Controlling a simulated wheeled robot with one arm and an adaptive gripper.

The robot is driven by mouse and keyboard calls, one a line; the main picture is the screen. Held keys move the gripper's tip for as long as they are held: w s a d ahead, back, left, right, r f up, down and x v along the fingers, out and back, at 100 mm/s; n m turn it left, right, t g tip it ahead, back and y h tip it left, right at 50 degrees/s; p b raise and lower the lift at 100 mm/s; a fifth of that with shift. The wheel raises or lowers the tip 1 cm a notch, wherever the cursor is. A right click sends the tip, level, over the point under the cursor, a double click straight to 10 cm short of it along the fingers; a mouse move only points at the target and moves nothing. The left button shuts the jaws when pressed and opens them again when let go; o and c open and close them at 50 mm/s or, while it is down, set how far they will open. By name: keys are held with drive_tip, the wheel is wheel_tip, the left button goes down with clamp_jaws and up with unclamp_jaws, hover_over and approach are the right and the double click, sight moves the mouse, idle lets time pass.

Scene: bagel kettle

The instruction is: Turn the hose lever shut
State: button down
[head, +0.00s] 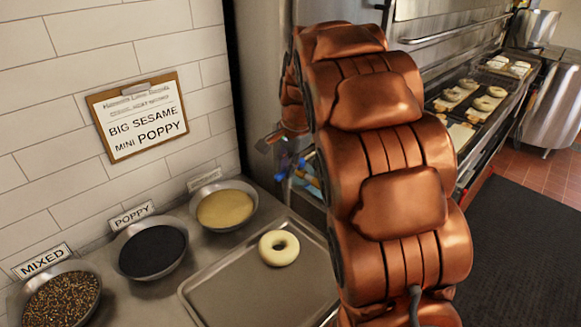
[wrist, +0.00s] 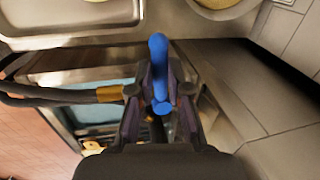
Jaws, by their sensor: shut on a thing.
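The blue hose lever (wrist: 157,52) sits between the two dark fingers of my gripper (wrist: 160,84) in the wrist view, and the gripper is shut on it. The lever points away from the gripper, toward the top of the picture. A brass fitting (wrist: 110,94) joins dark hoses (wrist: 50,97) just left of the lever. In the head view, my copper arm hides most of the gripper, and only small bits of blue and brass show beside it. The valve body under the fingers is mostly hidden.
A metal tray (head: 210,301) holds a bagel (head: 279,248). Bowls of mixed seeds (head: 62,300), poppy (head: 153,251) and pale sesame (head: 227,208) line the wall. A clipboard (head: 140,115) hangs above. More bagels lie on trays (head: 478,104) at the back right.

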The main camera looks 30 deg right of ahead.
drive_tip(key=shift+w+a+m, duration=0.1)
drive_tip(key=shift+w+m, duration=0.05)
drive_tip(key=shift+m, duration=0.25)
drive_tip(key=c, duration=1.1)
unclamp_jaws()
drive_tip(key=shift+r, duration=0.15)
drive_tip(key=r, duration=0.3)
drive_tip(key=s+r, duration=0.1)
drive_tip(key=r, duration=0.3)
drive_tip(key=s+r, duration=0.1)
drive_tip(key=r, duration=0.3)
drive_tip(key=shift+s+d+r, duration=0.1)
drive_tip(key=shift+d+r, duration=0.15)
drive_tip(key=shift+d, duration=0.05)
drive_tip(key=shift+s+a, duration=0.1)
